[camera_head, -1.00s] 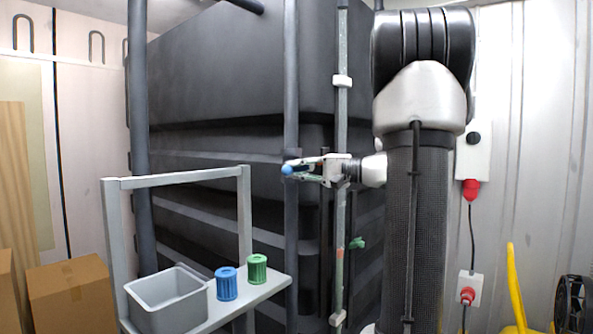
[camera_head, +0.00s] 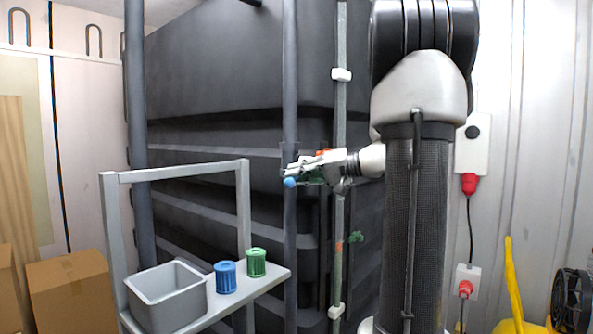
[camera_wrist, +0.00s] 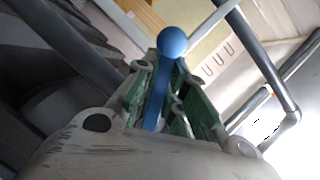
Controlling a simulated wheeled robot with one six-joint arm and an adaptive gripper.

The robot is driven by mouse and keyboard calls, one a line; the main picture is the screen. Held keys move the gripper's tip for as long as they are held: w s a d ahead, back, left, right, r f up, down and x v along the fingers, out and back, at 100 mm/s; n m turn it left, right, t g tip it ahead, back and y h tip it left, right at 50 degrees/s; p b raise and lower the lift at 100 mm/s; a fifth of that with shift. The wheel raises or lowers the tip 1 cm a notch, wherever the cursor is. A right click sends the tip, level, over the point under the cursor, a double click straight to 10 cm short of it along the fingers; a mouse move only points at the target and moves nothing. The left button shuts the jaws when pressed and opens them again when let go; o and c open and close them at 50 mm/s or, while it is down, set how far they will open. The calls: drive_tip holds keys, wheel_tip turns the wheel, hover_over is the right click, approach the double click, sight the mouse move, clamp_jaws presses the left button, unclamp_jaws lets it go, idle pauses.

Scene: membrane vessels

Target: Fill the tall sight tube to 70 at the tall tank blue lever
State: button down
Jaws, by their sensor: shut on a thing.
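The tall sight tube (camera_head: 341,110) runs upright down the front of the dark tank (camera_head: 220,80), held by white brackets. A small orange-red mark shows on its lower part. I cannot read a scale or a liquid level on it. My gripper (camera_head: 305,171) reaches left across the tube and is shut on the blue lever (camera_wrist: 157,95). The lever's round blue knob (camera_wrist: 172,42) sticks out past the fingertips and also shows in the head view (camera_head: 289,183). The fingers hide part of the lever, and its root is hidden. The gripper tilts slightly downward to the left.
A green handle (camera_head: 356,238) sits lower beside the tube. A grey stand (camera_head: 255,290) at lower left holds a grey bin (camera_head: 168,300), a blue container (camera_head: 225,278) and a green container (camera_head: 256,263). A dark vertical pipe (camera_head: 290,90) stands close by my gripper.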

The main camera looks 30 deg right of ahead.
drive_tip(key=shift+d+f+n+h, duration=0.25)
drive_tip(key=shift+f+n+h, duration=0.2)
drive_tip(key=shift+n, duration=0.2)
drive_tip(key=shift+d+f+n+h, duration=0.2)
drive_tip(key=shift+f+n+h, duration=0.15)
drive_tip(key=shift+f+n, duration=0.25)
drive_tip(key=c, duration=1.5)
unclamp_jaws()
drive_tip(key=shift+o, duration=0.2)
drive_tip(key=shift+w+r, duration=0.1)
drive_tip(key=v, duration=1.2)
drive_tip(key=shift+r, duration=0.15)
drive_tip(key=shift+w, duration=0.1)
